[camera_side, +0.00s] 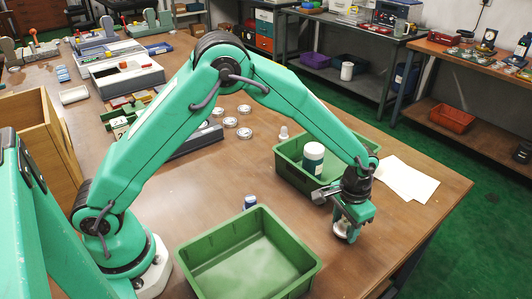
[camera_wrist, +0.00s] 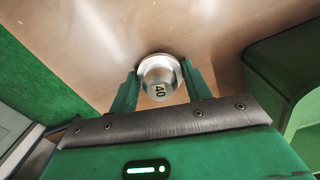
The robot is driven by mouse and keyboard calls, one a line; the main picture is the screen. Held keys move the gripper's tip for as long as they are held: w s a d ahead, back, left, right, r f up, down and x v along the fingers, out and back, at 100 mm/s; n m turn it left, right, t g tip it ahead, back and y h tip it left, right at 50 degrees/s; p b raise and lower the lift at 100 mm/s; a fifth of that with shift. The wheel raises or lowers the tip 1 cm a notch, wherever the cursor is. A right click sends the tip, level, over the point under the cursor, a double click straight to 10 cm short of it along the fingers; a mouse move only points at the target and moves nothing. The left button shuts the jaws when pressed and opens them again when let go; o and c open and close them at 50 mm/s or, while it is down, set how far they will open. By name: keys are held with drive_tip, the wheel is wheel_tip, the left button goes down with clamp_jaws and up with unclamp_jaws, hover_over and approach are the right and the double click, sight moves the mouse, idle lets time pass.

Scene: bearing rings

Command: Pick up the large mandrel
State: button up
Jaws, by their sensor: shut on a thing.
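My gripper (camera_side: 348,224) is low over the right part of the table, pointing down, between the front green bin and the table's right edge. Its two green fingers are shut on the mandrel (camera_wrist: 157,68), a round silver piece marked 40, which sits between them in the wrist view. In the side view the mandrel (camera_side: 341,237) shows only as a small silver part below the fingers. I cannot tell whether its lower end touches the table.
An empty green bin (camera_side: 188,256) stands at the front. Another green bin (camera_side: 289,161) behind my gripper holds a white bottle (camera_side: 313,158) with a dark cap. Several silver rings (camera_side: 230,122) lie farther back. White paper (camera_side: 408,180) lies right.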

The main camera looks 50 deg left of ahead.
sight(347, 222)
drive_tip(key=shift+r, duration=0.15)
drive_tip(key=shift+r, duration=0.45)
wheel_tip(347, 222, up, 3)
drive_tip(key=shift+d+r, duration=0.1)
drive_tip(key=shift+r, duration=0.05)
drive_tip(key=s+d+r, duration=0.6)
drive_tip(key=s, duration=0.3)
drive_tip(key=shift+s+d+r, duration=0.25)
drive_tip(key=shift+s+r, duration=0.05)
